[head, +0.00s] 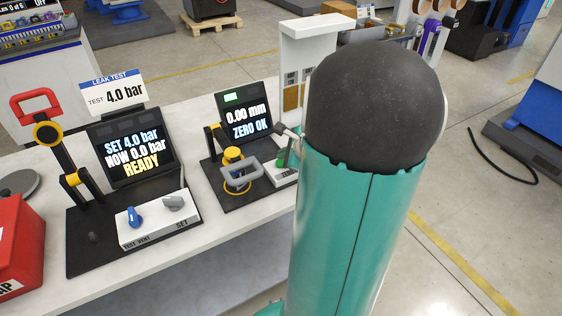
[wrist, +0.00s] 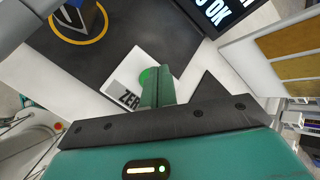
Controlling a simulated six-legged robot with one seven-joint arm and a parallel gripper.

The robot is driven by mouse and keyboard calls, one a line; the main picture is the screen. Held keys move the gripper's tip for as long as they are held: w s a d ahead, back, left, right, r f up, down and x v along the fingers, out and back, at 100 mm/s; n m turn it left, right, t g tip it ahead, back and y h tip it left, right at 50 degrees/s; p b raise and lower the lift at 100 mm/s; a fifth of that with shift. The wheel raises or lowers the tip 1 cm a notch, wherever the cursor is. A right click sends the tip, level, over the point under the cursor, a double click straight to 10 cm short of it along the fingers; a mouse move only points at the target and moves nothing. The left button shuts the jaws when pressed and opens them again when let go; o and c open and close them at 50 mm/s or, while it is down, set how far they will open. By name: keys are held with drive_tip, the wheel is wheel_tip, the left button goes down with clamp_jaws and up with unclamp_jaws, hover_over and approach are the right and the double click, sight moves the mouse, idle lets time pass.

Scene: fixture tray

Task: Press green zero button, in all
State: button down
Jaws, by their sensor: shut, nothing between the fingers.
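The green zero button (wrist: 146,77) shows in the wrist view at the end of a white box (wrist: 124,90) lettered ZERO. My gripper (wrist: 160,74) is shut and empty, its green fingertips right at the button and covering part of it. I cannot tell whether they touch it. The gauge screen (head: 244,118) reads 0.00 mm, ZERO OK, with a lit green patch above.
The leak test station (head: 138,160) with knobs and a READY screen is further left. A white upright panel (head: 306,40) stands behind my gripper.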

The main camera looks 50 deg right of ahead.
drive_tip(key=shift+r, duration=0.25)
drive_tip(key=shift+r, duration=2.45)
